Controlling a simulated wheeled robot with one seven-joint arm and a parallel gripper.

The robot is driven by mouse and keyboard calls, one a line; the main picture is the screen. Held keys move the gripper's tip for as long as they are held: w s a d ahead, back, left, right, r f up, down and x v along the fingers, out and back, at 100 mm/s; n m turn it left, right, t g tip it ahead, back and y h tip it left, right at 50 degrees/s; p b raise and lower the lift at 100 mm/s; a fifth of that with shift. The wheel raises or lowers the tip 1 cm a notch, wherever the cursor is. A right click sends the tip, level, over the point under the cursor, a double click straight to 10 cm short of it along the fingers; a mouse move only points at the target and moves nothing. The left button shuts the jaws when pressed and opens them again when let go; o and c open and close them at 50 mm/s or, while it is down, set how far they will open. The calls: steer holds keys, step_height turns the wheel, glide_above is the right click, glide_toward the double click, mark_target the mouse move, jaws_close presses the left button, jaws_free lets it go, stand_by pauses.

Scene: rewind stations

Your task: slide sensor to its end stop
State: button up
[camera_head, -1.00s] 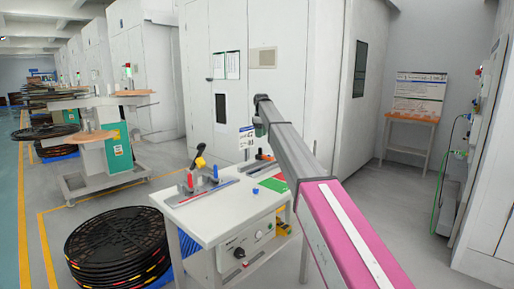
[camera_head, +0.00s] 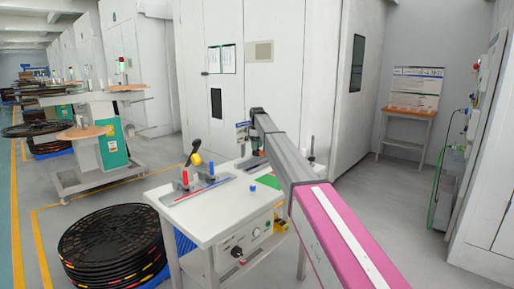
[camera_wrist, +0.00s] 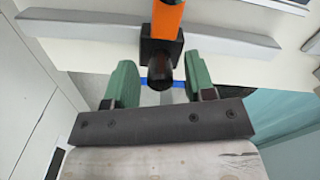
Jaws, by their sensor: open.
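In the wrist view, an orange piece (camera_wrist: 168,18) with a black block (camera_wrist: 160,49) and a black round end stands at a long grey rail (camera_wrist: 85,28). I take this for the sensor. My gripper (camera_wrist: 161,64) has its two green fingers apart, one on each side of the black round end. Whether they touch it I cannot tell; gaps show on both sides. A blue strip (camera_wrist: 148,82) lies behind the fingers. In the head view my arm reaches over the white table (camera_head: 205,226), and it partly hides my gripper and the sensor. The end stop cannot be made out.
Stacked black reels (camera_head: 112,240) stand left. A white cabinet (camera_head: 285,70) rises behind.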

steer(key=shift+f, duration=0.3)
jaws_close()
steer(key=s+a, duration=0.5)
steer(key=s, duration=0.2)
steer(key=s+a, duration=0.3)
steer(key=s, duration=0.1)
steer(key=shift+s+a, duration=0.1)
steer(key=shift+a, duration=0.2)
jaws_free()
steer(key=shift+s+a, duration=0.1)
